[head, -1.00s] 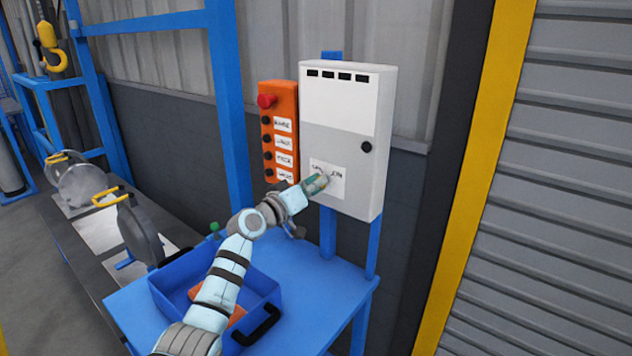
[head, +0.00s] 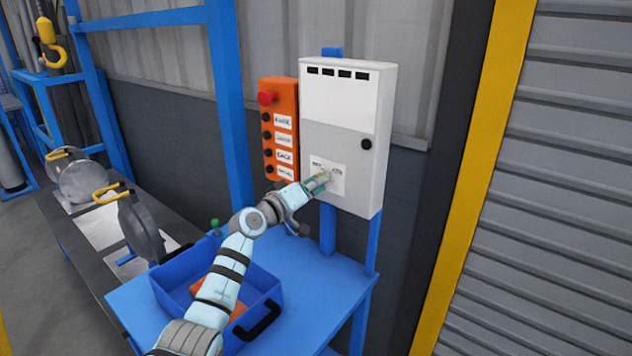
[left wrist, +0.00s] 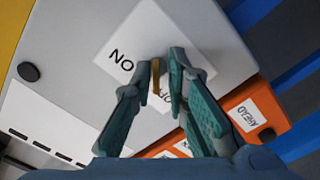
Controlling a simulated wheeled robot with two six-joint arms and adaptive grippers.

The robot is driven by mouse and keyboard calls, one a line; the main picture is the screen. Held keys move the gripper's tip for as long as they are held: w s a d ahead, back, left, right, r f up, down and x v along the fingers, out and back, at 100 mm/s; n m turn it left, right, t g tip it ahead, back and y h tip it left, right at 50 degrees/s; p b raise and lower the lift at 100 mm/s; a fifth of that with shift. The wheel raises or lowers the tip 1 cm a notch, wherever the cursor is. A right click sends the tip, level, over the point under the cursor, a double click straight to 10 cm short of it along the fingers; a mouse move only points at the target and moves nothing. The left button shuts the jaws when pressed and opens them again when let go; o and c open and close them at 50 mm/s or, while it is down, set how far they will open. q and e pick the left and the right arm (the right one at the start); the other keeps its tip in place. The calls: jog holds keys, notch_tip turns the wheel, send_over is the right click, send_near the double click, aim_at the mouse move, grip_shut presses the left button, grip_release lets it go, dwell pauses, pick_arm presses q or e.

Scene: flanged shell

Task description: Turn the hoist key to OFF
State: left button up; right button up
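The hoist key (left wrist: 156,76) is a thin brass-coloured tab on the white label plate (left wrist: 118,42) of the grey control box (head: 345,110). The plate reads ON on one side of the key and OFF, partly covered, on the other. My left gripper (head: 322,180) is at the plate; in the left wrist view its fingertips (left wrist: 160,75) stand on either side of the key. The key is close to one finger, and a gap shows to the other, so the fingers look open around it. My right gripper is not in view.
An orange pendant (head: 280,130) with a red button hangs close left of the box. Below are a blue table (head: 310,290) and a blue bin (head: 175,290) with an orange thing inside. A blue post (head: 228,110) stands left. A yellow-edged shutter (head: 560,200) is at right.

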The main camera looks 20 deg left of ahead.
pick_arm(q)
jog(key=shift+o, duration=0.2)
jog(key=shift+a+r, duration=0.1)
jog(key=shift+r, duration=0.1)
jog(key=v, duration=1.1)
jog(key=shift+s, duration=0.4)
jog(key=shift+f, duration=0.1)
